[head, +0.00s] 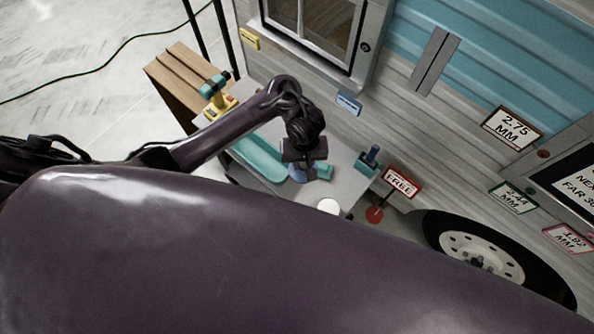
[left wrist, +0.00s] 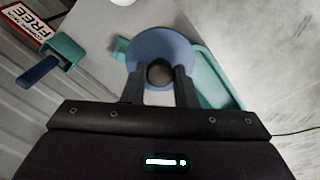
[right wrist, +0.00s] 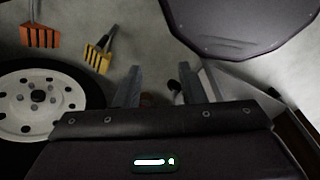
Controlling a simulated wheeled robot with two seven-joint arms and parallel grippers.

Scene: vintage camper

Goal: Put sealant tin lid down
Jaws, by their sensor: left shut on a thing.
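My left gripper (head: 303,160) is over the grey tabletop. In the left wrist view its fingers (left wrist: 158,88) are shut on the dark round knob (left wrist: 160,73) of a round blue lid (left wrist: 158,47). The lid shows as a small blue patch (head: 297,173) under the gripper in the head view. Whether the lid touches anything below is hidden. A white round thing (head: 328,206) stands near the table's front edge; I cannot tell whether it is the sealant tin. My right gripper (right wrist: 170,90) is open and empty, seen only in its own wrist view.
A teal tray (head: 258,158) lies left of the lid. A teal holder with a blue handle (head: 368,160) stands at the right table edge, near the FREE sign (head: 401,182). A yellow and teal tool (head: 218,98) stands at the far left. A wheel (right wrist: 40,98) is near my right gripper.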

